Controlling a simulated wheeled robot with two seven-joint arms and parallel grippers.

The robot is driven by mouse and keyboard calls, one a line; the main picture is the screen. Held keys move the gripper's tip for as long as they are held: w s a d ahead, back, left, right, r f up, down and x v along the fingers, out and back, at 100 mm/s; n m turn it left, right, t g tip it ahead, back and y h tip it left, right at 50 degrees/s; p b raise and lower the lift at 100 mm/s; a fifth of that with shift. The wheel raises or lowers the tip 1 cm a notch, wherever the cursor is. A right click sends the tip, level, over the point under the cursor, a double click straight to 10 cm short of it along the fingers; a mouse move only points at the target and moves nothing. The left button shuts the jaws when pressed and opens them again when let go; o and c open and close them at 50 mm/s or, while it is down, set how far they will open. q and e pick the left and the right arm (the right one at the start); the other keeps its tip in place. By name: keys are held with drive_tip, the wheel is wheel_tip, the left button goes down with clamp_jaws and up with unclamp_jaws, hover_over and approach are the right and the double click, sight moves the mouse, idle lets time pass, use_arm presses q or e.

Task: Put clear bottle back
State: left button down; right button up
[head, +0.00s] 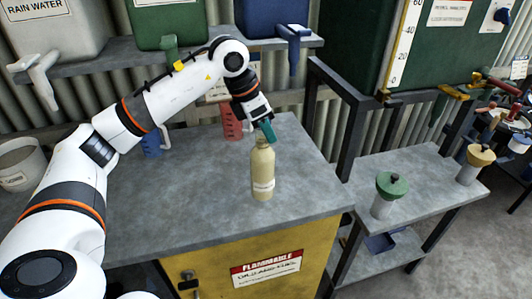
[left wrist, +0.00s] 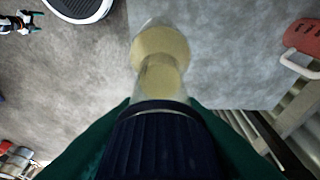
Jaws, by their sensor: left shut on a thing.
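The clear bottle (head: 262,172) with pale yellow contents and a white label is upright over the grey workbench top (head: 200,210) in the head view. My left gripper (head: 266,131) is shut on its top from above. In the left wrist view the dark blue ribbed cap (left wrist: 155,140) sits between my green fingertips, and the bottle body (left wrist: 160,60) shows beyond it. I cannot tell whether the bottle's base touches the bench. My right gripper (left wrist: 38,21) shows small at the left wrist view's top left, with its fingertips apart and nothing between them.
A red jug (head: 231,122) and a blue jug (head: 152,143) stand behind on the bench, with a pale bucket (head: 20,165) at left. A lower side table (head: 420,170) at right holds a green-topped funnel (head: 391,190) and a yellow-topped one (head: 473,160). The bench front is clear.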

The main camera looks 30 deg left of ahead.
use_arm(q)
wheel_tip(320, 180, down, 4)
drive_tip(key=shift+r+p, duration=0.1)
drive_tip(key=shift+p, duration=0.4)
drive_tip(key=shift+f, duration=0.6)
drive_tip(key=c, duration=1)
unclamp_jaws()
drive_tip(key=b, duration=0.2)
approach(266, 144)
drive_tip(key=shift+w+a, duration=0.4)
drive_tip(key=shift+a, duration=0.25)
